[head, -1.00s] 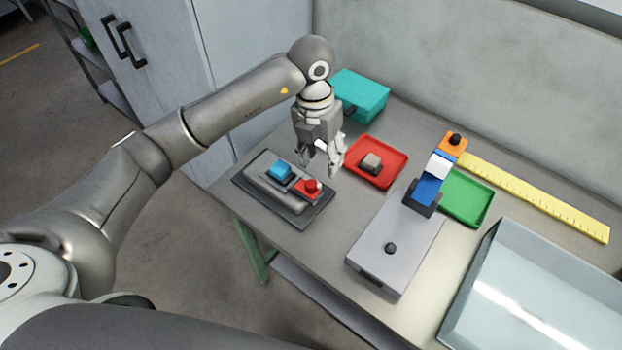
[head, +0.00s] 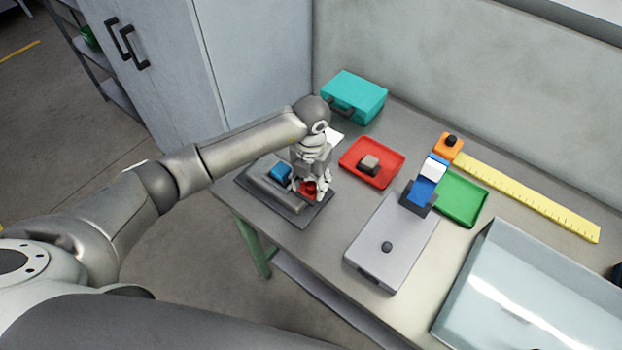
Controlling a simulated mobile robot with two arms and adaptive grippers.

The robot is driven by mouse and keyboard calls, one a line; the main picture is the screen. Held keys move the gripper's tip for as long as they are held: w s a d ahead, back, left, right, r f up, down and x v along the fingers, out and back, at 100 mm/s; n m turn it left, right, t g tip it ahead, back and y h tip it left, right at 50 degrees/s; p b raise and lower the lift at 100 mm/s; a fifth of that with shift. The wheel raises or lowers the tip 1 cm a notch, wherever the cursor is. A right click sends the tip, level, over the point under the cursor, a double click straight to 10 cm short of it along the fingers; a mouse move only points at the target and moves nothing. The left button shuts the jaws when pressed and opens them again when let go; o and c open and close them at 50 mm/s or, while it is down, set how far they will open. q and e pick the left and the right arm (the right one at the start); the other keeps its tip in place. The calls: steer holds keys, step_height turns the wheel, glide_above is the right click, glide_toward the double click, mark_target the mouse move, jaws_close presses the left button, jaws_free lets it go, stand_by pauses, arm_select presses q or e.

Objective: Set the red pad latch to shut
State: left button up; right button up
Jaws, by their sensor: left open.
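The red pad latch (head: 309,189) is the red block on a grey device with a dark base (head: 262,197), at the table's left front. A blue block (head: 281,171) sits beside it on the same device. My left gripper (head: 308,187) is open and down at the red latch, with its fingers around or just above it. I cannot tell whether they touch it. The gripper partly hides the latch, so its setting is hard to tell. My right gripper is not in view.
A red tray (head: 392,152) with a grey-brown block (head: 369,164) lies right of the gripper. A teal case (head: 358,91) stands behind. A grey device with a blue and white lever (head: 395,235), a green tray (head: 470,192), a yellow ruler (head: 530,193) and a large pale bin (head: 480,265) lie further right.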

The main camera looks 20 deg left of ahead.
arm_select(q)
jaws_close()
steer(key=shift+w+a+f+b, duration=0.1)
steer(key=shift+w+a+b, duration=0.2)
steer(key=shift+a+b, duration=0.35)
steer(key=shift+w+a+f+b, duration=0.1)
steer(key=shift+w+a+b, duration=0.25)
steer(key=shift+a, duration=0.6)
steer(key=shift+a+r, duration=0.15)
steer(key=shift+a, duration=0.1)
steer(key=shift+d+r, duration=0.1)
steer(key=shift+c, duration=2.4)
jaws_free()
steer(key=o, duration=0.5)
step_height(320, 180, up, 12)
steer(key=shift+f, duration=0.1)
